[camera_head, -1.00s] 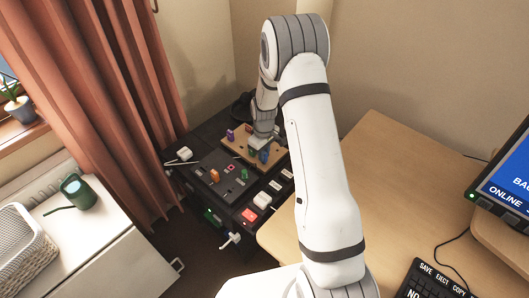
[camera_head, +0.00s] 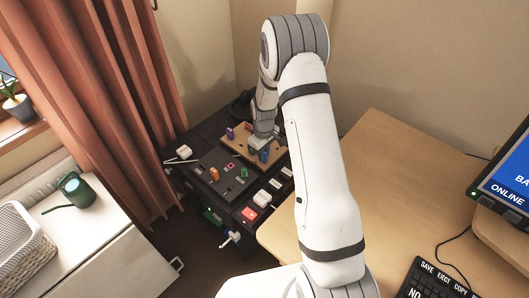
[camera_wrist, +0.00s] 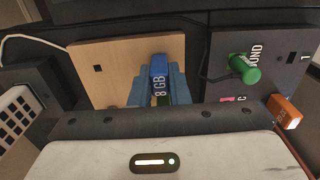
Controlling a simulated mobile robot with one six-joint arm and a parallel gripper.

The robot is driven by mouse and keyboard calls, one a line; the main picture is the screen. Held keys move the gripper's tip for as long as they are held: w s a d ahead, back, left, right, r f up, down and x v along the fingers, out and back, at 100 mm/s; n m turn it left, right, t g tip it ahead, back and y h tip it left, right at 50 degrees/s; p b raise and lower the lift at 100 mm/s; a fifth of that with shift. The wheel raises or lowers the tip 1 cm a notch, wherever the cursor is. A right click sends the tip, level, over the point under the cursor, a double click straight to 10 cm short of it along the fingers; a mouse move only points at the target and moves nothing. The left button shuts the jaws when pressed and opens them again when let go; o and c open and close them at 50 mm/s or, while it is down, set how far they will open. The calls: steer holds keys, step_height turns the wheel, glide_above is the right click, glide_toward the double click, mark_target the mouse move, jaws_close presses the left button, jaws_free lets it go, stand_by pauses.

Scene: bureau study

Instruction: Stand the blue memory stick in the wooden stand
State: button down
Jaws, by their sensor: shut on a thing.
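The blue memory stick (camera_wrist: 159,66), marked 8 GB, is between the fingers of my gripper (camera_wrist: 160,92) in the wrist view. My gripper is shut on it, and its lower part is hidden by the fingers. The wooden stand (camera_wrist: 115,52) is a pale board with a dark square slot left of the stick. In the head view the stand (camera_head: 277,157) lies at the back of the dark unit, with my arm partly covering it. The stick (camera_head: 264,155) shows as a small blue shape at the stand. Whether it sits in a slot or above one, I cannot tell.
A purple stick (camera_head: 230,133) stands at the stand's left side. The dark unit (camera_head: 205,190) carries an orange stick (camera_head: 214,174) and several plugs. A green knob (camera_wrist: 243,68) rises right of the stand in the wrist view. The wooden desk (camera_head: 390,180) lies to the right.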

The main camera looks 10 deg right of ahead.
steer(key=c, duration=1.3)
jaws_free()
steer(key=shift+r, duration=0.1)
step_height(320, 180, up, 7)
steer(key=shift+r, duration=0.6)
steer(key=s+r+m+t, duration=0.1)
steer(key=s+r+m, duration=0.2)
steer(key=s+r, duration=1.05)
steer(key=s+r+m+t, duration=0.1)
steer(key=s+r+m, duration=0.3)
steer(key=s, duration=1.1)
step_height(320, 180, up, 3)
steer(key=shift+d+r+t, duration=0.15)
steer(key=shift+d+t, duration=0.05)
steer(key=shift+t, duration=0.1)
